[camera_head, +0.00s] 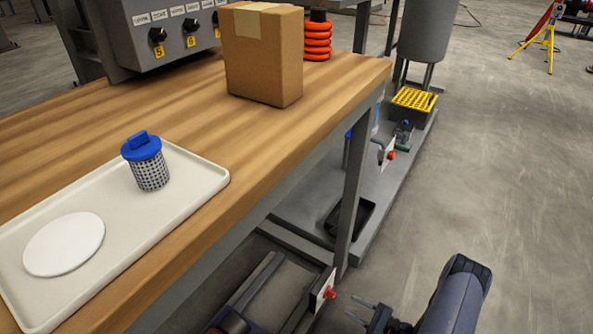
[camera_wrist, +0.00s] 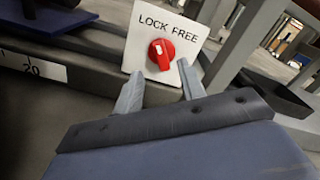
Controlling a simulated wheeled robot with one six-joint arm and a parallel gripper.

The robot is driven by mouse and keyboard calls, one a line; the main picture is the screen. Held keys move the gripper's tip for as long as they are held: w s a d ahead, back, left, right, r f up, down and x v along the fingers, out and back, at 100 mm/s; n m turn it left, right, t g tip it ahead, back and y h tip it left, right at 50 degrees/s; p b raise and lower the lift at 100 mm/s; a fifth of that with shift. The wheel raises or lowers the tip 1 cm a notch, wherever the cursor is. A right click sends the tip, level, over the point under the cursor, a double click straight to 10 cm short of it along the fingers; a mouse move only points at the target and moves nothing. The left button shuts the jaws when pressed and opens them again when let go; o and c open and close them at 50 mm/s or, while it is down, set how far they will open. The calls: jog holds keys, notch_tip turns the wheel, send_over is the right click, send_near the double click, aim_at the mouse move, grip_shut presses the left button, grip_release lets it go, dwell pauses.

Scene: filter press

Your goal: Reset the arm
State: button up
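My gripper (camera_head: 362,310) is low at the front of the bench, at the bottom of the head view. In the wrist view, its two grey fingers (camera_wrist: 158,88) are spread apart with nothing held between them. Beyond the fingers is a white plate marked LOCK FREE (camera_wrist: 190,30) with a red knob (camera_wrist: 162,55). The fingertips point toward the knob but appear apart from it. The same plate and red knob (camera_head: 329,292) show in the head view, to the left of my gripper. My arm (camera_head: 455,295) rises at the lower right.
A wooden bench (camera_head: 200,100) holds a white tray (camera_head: 205,185) with a blue-lidded mesh basket (camera_head: 148,165) and a white disc (camera_head: 64,244). A cardboard box (camera_head: 262,60) and orange rings (camera_head: 318,40) stand farther back. A yellow-topped crate (camera_head: 414,100) sits on the low shelf.

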aim_at(334, 296)
jog(key=b+x, duration=0.1)
jog(key=x, duration=0.5)
jog(key=shift+w+a, duration=0.15)
jog(key=shift+a, duration=0.05)
jog(key=shift+d, duration=0.1)
